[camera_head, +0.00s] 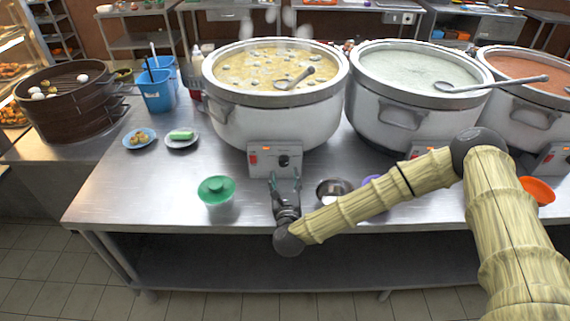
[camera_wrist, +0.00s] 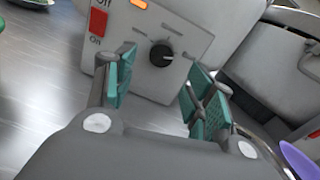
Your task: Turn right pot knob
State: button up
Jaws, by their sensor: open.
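My gripper (camera_head: 285,186) is open and empty in front of the control box (camera_head: 262,161) of the leftmost pot (camera_head: 270,125). That box has a black knob (camera_head: 284,161) and a red switch. In the wrist view the knob (camera_wrist: 161,55) sits between and beyond my two teal fingers (camera_wrist: 161,76), apart from both. The rightmost pot (camera_head: 522,108), with reddish contents, stands at the right edge of the head view. Its control box (camera_head: 553,159) is partly cut off, and its knob is not clear. The middle pot (camera_head: 385,118) holds pale contents; my arm partly hides its box.
An orange bowl (camera_head: 537,190) is at the right. Small plates, blue containers (camera_head: 158,92) and a steamer (camera_head: 70,105) are at the left. The front-left counter is clear.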

aim_at(284, 165)
jog(key=w+p, duration=0.1)
jog(key=w, duration=0.5)
jog(key=shift+a+p, duration=0.1)
jog(key=shift+p, duration=0.25)
jog(key=shift+c, duration=0.2)
jog(key=c, duration=1)
